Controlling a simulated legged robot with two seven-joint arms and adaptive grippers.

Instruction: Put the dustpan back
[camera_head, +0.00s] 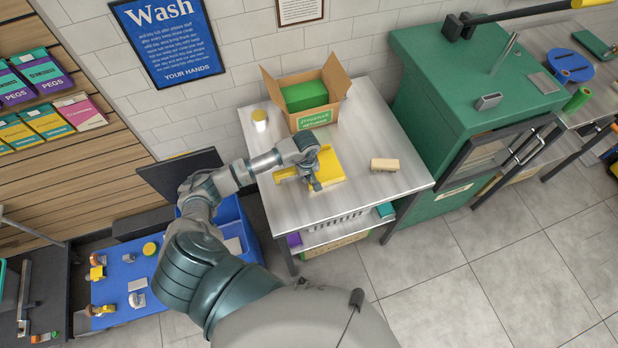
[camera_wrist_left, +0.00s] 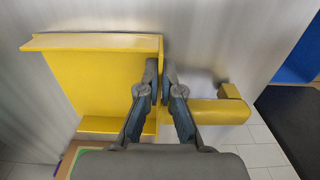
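The yellow dustpan (camera_head: 328,168) is over the metal table (camera_head: 385,225) in the head view, and I cannot tell whether it touches the top. In the left wrist view the dustpan (camera_wrist_left: 100,80) has its pan to the left and its handle to the right. My left gripper (camera_head: 314,182) is at the dustpan. In the wrist view its two fingers (camera_wrist_left: 161,80) are close together on either side of the pan's edge beside the handle, which they partly hide. My right gripper is not in view.
An open cardboard box (camera_head: 314,120) with green contents and a yellow-lidded jar (camera_head: 260,120) stand at the table's back. A tan block (camera_head: 385,165) lies right of the dustpan. A green cabinet (camera_head: 450,90) adjoins the table's right. A blue board (camera_head: 125,272) holds several small items at left.

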